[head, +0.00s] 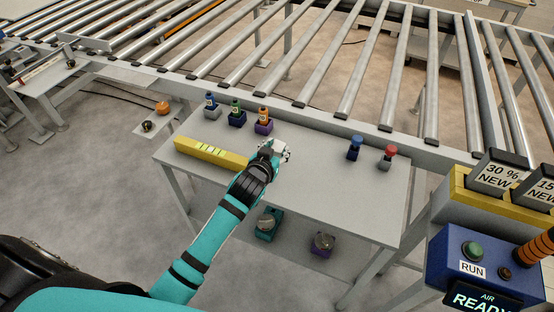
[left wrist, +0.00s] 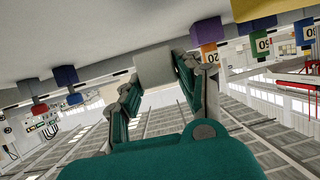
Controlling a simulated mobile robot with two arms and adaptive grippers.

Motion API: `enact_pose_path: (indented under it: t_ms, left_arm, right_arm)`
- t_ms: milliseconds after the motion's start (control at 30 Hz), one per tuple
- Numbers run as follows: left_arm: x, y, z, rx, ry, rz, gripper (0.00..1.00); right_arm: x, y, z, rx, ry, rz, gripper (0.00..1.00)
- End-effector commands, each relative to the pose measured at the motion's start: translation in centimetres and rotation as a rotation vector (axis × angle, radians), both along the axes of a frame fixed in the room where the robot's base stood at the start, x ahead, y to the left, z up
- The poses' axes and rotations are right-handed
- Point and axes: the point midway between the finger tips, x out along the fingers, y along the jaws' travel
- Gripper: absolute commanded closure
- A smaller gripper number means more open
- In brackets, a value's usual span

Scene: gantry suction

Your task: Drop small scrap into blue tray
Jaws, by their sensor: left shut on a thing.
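My left gripper (head: 272,152) is over the middle of the grey table. In the left wrist view its two fingers (left wrist: 157,82) are shut on a small light grey block, taken to be the scrap (left wrist: 154,64). The grey table surface (left wrist: 110,25) is close by, but I cannot tell whether the block touches it. I cannot pick out a blue tray for certain. A teal holder (head: 268,236) and a purple holder (head: 321,254) with round grey pieces are on the lower shelf. My right gripper does not show.
A yellow bar (head: 210,153) lies left of my gripper. Blue, green and orange bottles (head: 236,112) stand behind it. A blue-topped piece (head: 355,147) and a red-topped piece (head: 389,152) stand right. A roller conveyor (head: 330,65) runs behind; a blue control box (head: 480,260) is at right.

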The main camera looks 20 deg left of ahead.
Motion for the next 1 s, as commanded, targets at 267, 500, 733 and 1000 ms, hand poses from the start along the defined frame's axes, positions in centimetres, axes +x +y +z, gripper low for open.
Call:
enact_pose_path:
  t_ms: [267, 500, 733, 1000]
  left_arm:
    - [-0.1, 0.0, -3.6, 0.000, 0.001, 0.000, 0.97]
    - [-0.1, 0.0, -3.9, 0.000, -0.001, -0.001, 0.97]
    - [-0.1, -0.1, -4.2, 0.000, -0.001, -0.001, 0.60]
    - [-0.1, 0.0, -4.2, 0.000, -0.001, -0.001, 0.42]
  right_arm:
    - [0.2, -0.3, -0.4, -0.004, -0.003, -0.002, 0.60]
    - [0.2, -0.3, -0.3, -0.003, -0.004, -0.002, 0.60]
    - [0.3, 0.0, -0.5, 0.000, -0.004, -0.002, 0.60]
    - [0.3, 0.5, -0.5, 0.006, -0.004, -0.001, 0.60]
